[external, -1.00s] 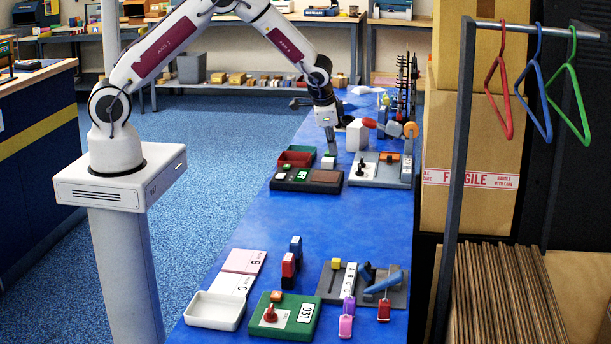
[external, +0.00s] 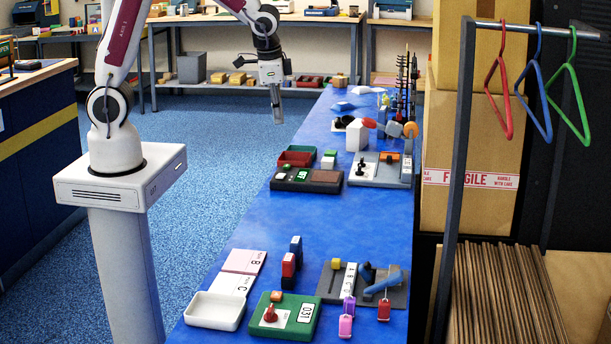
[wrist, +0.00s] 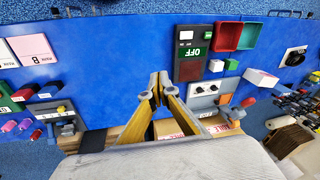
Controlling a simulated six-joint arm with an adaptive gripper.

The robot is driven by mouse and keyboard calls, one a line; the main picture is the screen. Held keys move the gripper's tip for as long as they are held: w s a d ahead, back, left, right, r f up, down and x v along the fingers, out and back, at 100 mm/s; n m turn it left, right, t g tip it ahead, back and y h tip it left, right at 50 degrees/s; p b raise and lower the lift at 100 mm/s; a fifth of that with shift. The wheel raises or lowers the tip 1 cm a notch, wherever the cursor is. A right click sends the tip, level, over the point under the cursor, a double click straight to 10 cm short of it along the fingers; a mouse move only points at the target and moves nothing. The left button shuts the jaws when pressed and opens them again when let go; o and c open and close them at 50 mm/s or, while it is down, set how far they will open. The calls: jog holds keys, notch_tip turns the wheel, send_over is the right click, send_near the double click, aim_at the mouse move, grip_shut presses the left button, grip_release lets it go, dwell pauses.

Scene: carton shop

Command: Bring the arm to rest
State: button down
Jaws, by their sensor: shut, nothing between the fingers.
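My gripper (external: 278,120) is in the air left of the blue bench (external: 350,225) in the external view, apart from everything. Its fingers point down. In the wrist view the fingertips (wrist: 158,80) are together with nothing between them. My arm is raised and bent, with the elbow out of the frame at the top.
A dark panel (external: 297,186) with a red tray (external: 297,150) stands on the bench. A grey board (external: 367,181) and a white box (external: 357,135) are to its right. Blue floor (external: 225,145) lies open left of the bench. Shelves (external: 240,86) are behind.

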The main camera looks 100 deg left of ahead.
jog(key=s+d+r+m+t+h, duration=0.1)
jog(key=s+d+r+t, duration=0.1)
jog(key=s+d+r, duration=0.4)
jog(key=s+d+r+m+t+h, duration=0.1)
jog(key=s+d+r, duration=0.5)
jog(key=s+d, duration=0.6)
jog(key=shift+r+t, duration=0.25)
jog(key=shift+t, duration=0.65)
dwell(2.4)
